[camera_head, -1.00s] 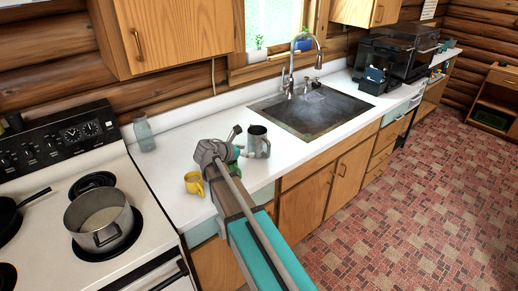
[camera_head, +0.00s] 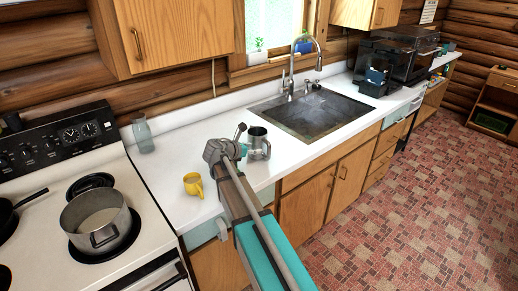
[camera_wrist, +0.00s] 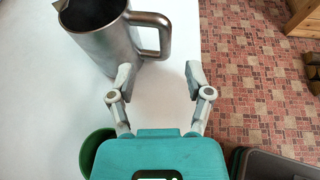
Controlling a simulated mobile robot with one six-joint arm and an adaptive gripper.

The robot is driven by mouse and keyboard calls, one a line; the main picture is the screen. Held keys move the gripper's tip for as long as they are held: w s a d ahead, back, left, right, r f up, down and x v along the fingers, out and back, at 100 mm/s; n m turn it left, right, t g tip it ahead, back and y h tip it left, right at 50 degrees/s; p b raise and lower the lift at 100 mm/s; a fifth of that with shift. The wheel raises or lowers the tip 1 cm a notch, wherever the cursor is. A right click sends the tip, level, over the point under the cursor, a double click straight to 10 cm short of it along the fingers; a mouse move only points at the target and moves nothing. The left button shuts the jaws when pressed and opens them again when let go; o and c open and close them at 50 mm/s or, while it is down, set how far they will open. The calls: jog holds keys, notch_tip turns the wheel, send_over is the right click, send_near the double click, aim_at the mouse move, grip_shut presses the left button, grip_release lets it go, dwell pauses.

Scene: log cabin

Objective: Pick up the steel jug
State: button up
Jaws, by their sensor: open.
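The steel jug (camera_head: 259,141) stands upright on the white counter, left of the sink. In the wrist view the jug (camera_wrist: 104,45) fills the upper left, with its handle (camera_wrist: 165,35) pointing right. My gripper (camera_wrist: 159,79) is open and empty. Its fingertips are just short of the handle, and the left one is close to the handle's lower end; I cannot tell if they touch. In the head view my arm reaches over the counter front and the fingers are largely hidden beside the jug.
A yellow mug (camera_head: 193,184) stands left of my arm. A green round item (camera_wrist: 93,150) shows partly beside my gripper. A glass bottle (camera_head: 143,135) stands by the stove, which holds a pot (camera_head: 97,222). The sink (camera_head: 312,115) lies right of the jug.

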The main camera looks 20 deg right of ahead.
aim_at(269, 158)
jog(key=shift+b+x, duration=0.6)
jog(key=shift+x, duration=1.6)
jog(key=shift+d+f, duration=0.1)
jog(key=x, duration=0.1)
jog(key=b+x, duration=0.2)
jog(key=x, duration=0.1)
jog(key=shift+s+f, duration=0.3)
jog(key=shift+f, duration=0.05)
jog(key=shift+w+d, duration=0.1)
jog(key=shift+d, duration=0.35)
grip_shut()
